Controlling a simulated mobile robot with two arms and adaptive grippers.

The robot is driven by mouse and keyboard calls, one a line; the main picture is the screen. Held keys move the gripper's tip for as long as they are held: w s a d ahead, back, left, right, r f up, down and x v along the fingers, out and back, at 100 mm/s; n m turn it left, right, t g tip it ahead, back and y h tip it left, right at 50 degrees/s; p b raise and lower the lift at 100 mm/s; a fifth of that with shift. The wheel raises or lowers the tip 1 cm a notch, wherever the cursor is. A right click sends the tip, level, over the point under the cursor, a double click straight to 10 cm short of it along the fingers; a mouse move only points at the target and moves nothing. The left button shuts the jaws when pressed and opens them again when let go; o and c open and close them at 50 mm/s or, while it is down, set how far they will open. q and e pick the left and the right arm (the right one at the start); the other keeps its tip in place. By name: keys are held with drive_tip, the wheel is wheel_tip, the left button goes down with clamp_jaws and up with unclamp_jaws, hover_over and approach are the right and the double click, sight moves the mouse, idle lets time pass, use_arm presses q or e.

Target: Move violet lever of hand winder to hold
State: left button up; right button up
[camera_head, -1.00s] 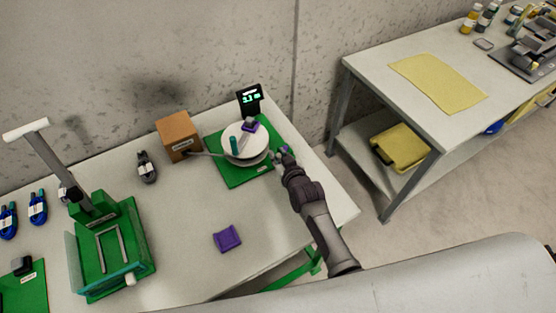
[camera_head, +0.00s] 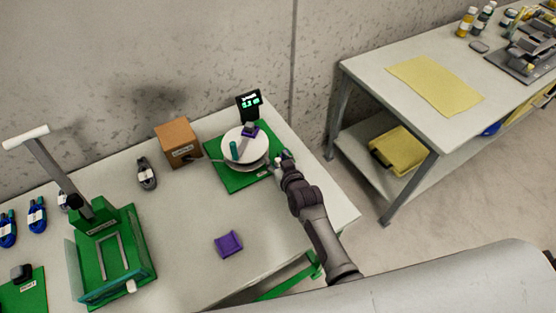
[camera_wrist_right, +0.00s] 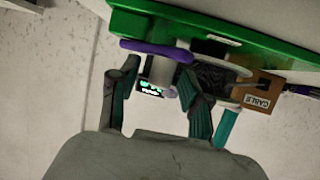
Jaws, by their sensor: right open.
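The hand winder stands on a green base (camera_head: 236,180) at the back right of the near table. It has a white disc (camera_head: 240,140), an upright teal handle (camera_head: 234,150) and a small display (camera_head: 249,104). A violet part (camera_head: 250,132) shows at the disc's back. In the right wrist view, a violet bar (camera_wrist_right: 156,48), which looks like the lever, lies just beyond my fingertips. My right gripper (camera_head: 281,159) is at the winder's right side; in its wrist view (camera_wrist_right: 162,72) the fingers are apart and empty. Contact with the bar cannot be told. My left gripper is out of view.
A brown cable box (camera_head: 178,143) stands left of the winder. A violet tray (camera_head: 229,244) lies in front. A green stand (camera_head: 108,250) with a tall arm is at left, near bundled blue cables (camera_head: 37,214). A second table (camera_head: 365,80) stands right across a gap.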

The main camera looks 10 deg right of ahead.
drive_tip(key=v, duration=1.2)
